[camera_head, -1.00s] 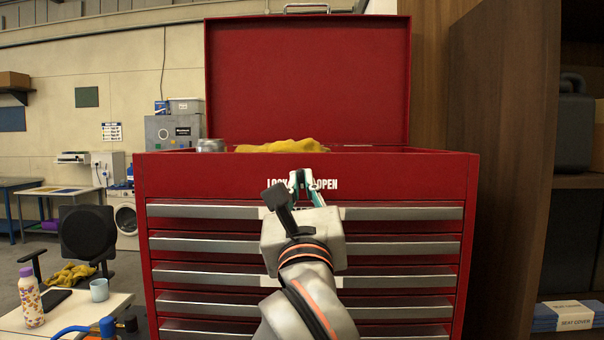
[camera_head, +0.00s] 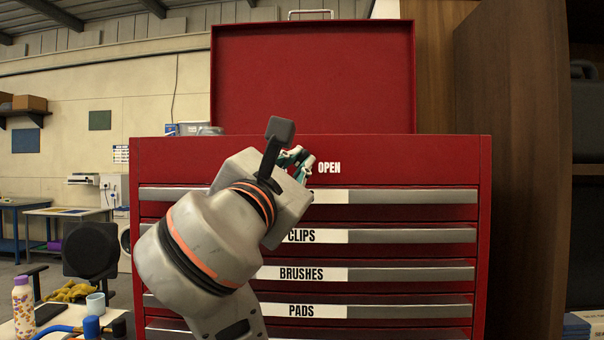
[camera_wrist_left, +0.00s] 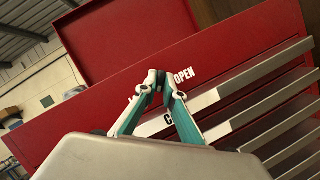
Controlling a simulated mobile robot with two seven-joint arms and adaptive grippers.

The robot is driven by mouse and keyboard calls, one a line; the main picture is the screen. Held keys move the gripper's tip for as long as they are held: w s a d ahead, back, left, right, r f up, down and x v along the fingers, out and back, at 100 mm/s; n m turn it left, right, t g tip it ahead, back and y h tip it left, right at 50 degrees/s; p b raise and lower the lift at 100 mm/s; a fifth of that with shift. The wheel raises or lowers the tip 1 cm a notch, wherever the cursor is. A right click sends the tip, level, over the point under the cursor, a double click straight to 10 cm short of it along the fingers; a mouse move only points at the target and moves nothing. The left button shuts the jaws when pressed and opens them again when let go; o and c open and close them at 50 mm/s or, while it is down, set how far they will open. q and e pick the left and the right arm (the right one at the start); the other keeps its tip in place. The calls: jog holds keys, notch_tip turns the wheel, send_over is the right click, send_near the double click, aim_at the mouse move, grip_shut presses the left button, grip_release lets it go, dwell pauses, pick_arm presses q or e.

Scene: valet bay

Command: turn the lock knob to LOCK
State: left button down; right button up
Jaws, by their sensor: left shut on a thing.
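The red tool cabinet (camera_head: 400,152) fills the middle of the head view, with white OPEN lettering (camera_head: 329,168) on its top front panel. The LOCK lettering is almost wholly hidden behind my left gripper (camera_head: 300,162). The gripper's fingers are shut on the lock knob at the panel, just left of OPEN. The knob is mostly hidden between the fingertips, so its pointing direction cannot be read. In the left wrist view the fingertips (camera_wrist_left: 160,90) meet against the red panel, and the picture is strongly tilted. My right gripper is not in view.
Drawers with grey handle strips and labels such as BRUSHES (camera_head: 301,274) lie below the panel. The red lid (camera_head: 315,75) stands open above. A wooden cupboard (camera_head: 510,170) stands close on the right. A small table with a bottle (camera_head: 23,305) and a cup (camera_head: 96,303) is at lower left.

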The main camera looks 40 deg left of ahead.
pick_arm(q)
jog(key=shift+m+h, duration=0.4)
jog(key=shift+m, duration=0.6)
jog(key=c, duration=2.2)
grip_release()
jog(key=shift+o, duration=0.2)
notch_tip(320, 180, up, 10)
